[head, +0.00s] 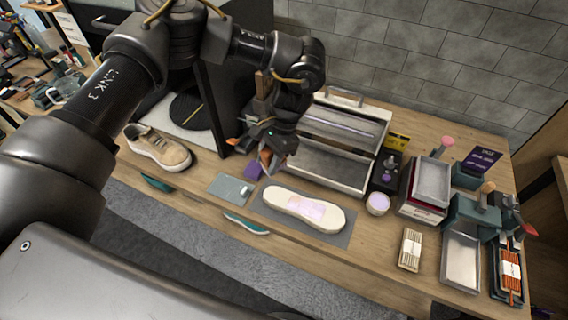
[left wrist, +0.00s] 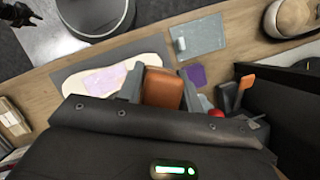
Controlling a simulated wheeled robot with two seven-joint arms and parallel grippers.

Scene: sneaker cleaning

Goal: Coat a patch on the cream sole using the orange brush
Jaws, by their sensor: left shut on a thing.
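The cream sole (head: 334,219) lies flat on a grey mat (head: 343,239), with a pale pink-lilac patch (head: 306,208) on its middle. The sole (left wrist: 72,84) and patch (left wrist: 103,79) also show in the left wrist view, partly hidden by my gripper. My left gripper (head: 270,160) is above the table, up and left of the sole in the head view. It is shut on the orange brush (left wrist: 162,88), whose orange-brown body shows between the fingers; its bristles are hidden. A dark claw, apparently my right gripper (left wrist: 18,14), shows small at the corner; its opening is unclear.
An open metal toolbox (head: 340,145) stands behind the sole. A small lilac-filled cup (head: 378,203) is to its right, near metal trays (head: 462,258). A grey card (head: 231,189), a purple cloth (head: 253,170) and a beige sneaker (head: 158,148) are to its left.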

